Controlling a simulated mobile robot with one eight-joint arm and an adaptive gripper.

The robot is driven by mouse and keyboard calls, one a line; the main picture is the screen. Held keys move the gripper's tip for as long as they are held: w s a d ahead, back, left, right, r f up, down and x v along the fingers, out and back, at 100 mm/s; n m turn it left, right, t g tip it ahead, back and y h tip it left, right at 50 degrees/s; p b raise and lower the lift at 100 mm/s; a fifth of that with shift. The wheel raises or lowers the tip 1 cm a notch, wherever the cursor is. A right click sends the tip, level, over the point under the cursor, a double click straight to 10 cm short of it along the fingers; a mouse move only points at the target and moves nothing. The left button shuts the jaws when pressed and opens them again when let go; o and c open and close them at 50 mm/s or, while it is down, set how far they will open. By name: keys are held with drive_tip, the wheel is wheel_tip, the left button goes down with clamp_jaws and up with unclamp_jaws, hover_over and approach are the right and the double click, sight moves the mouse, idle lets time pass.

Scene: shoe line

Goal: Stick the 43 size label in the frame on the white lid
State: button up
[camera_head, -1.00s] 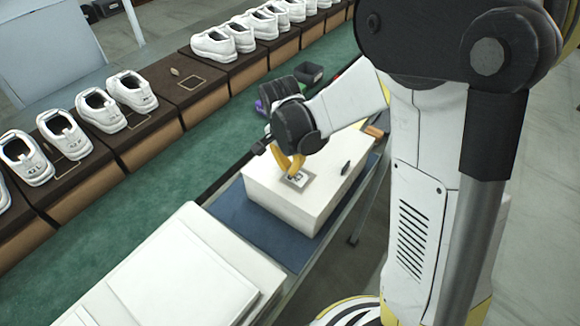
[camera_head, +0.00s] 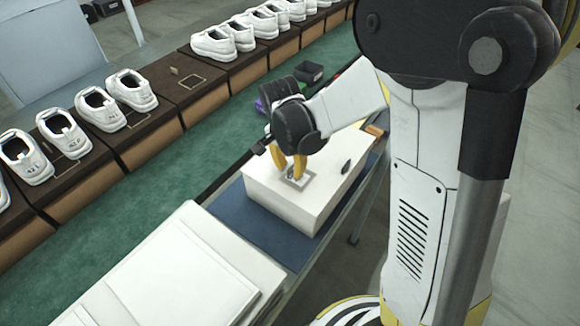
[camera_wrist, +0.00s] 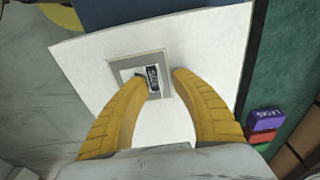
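The white lid (camera_head: 325,185) tops a box on the blue mat and fills much of the wrist view (camera_wrist: 90,60). A grey square frame (camera_head: 296,182) is on the lid near its left end; it also shows in the wrist view (camera_wrist: 117,64). A small label with dark print (camera_wrist: 153,77) lies inside the frame, toward its right side in the wrist view. Its number is too small to read. My gripper (camera_head: 290,176) is low over the frame, its yellow fingers parted on either side of the label (camera_wrist: 159,75). The left fingertip is close to the label; contact cannot be told.
Stacked white boards (camera_head: 190,275) lie at the front left. White shoes (camera_head: 118,100) line the far dark boxes beyond a green strip (camera_head: 190,165). Purple (camera_wrist: 264,120) and red (camera_wrist: 267,134) blocks sit beside the lid.

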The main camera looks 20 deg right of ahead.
wheel_tip(320, 180, up, 12)
drive_tip(key=s+a, duration=0.1)
drive_tip(key=s+d+r+n+t, duration=0.1)
drive_tip(key=s+r+n+t, duration=0.1)
drive_tip(key=s+n, duration=0.3)
drive_tip(key=s+d+r+n+t+y, duration=0.1)
drive_tip(key=s+n+t, duration=0.3)
drive_tip(key=s, duration=0.4)
drive_tip(key=shift+s+d+r+n, duration=0.25)
drive_tip(key=shift+s+r+n, duration=0.25)
drive_tip(key=shift+n, duration=0.4)
drive_tip(key=shift+w, duration=0.1)
